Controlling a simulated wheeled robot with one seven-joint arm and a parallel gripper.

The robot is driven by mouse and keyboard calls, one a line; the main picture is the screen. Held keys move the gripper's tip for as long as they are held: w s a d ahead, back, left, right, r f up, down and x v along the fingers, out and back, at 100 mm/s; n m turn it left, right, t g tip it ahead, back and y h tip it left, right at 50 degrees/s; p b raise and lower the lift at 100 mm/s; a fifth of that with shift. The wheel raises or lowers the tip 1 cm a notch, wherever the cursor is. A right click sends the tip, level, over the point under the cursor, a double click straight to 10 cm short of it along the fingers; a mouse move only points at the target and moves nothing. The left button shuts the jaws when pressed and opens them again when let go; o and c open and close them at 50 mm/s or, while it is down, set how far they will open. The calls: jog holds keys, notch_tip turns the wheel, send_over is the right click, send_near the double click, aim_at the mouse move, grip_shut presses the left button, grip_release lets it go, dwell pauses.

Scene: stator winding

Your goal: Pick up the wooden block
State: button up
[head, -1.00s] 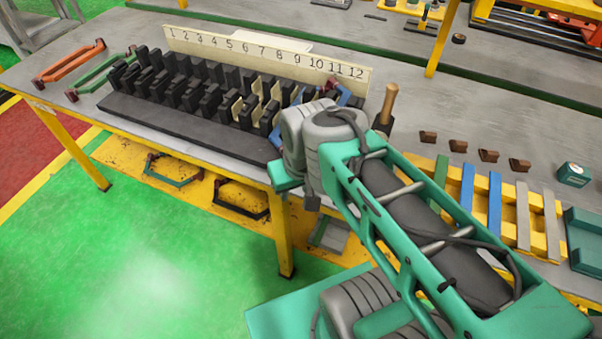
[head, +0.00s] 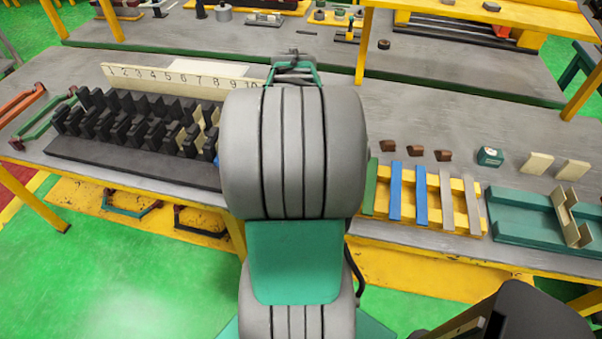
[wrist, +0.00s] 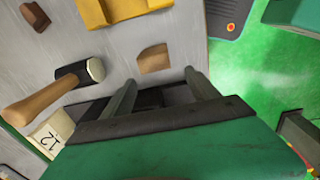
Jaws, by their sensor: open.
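In the wrist view a small tan wooden block (wrist: 154,58) lies on the grey table near its edge. My gripper (wrist: 160,78) is open in the wrist view, with its two fingers pointing toward the block. The block shows just past the fingertips, roughly between them in the picture, and nothing is held. I cannot tell the height of the fingers over the table. In the head view my arm covers the gripper and this block.
A hammer (wrist: 72,76) lies left of the block in the wrist view. A yellow rack (head: 470,185) with coloured strips, several brown wedges (head: 416,150) and a green tray (head: 515,220) are on the right of the table. A slotted black fixture (head: 130,160) stands left.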

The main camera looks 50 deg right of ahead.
jog(key=shift+s+d+f, duration=0.45)
jog(key=shift+s, duration=0.15)
jog(key=shift+s+d+f, duration=0.4)
jog(key=shift+s, duration=0.2)
jog(key=f, duration=0.2)
jog(key=f+p, duration=0.1)
jog(key=f, duration=0.4)
jog(key=shift+w+a+p, duration=0.25)
jog(key=shift+p, duration=0.05)
grip_shut()
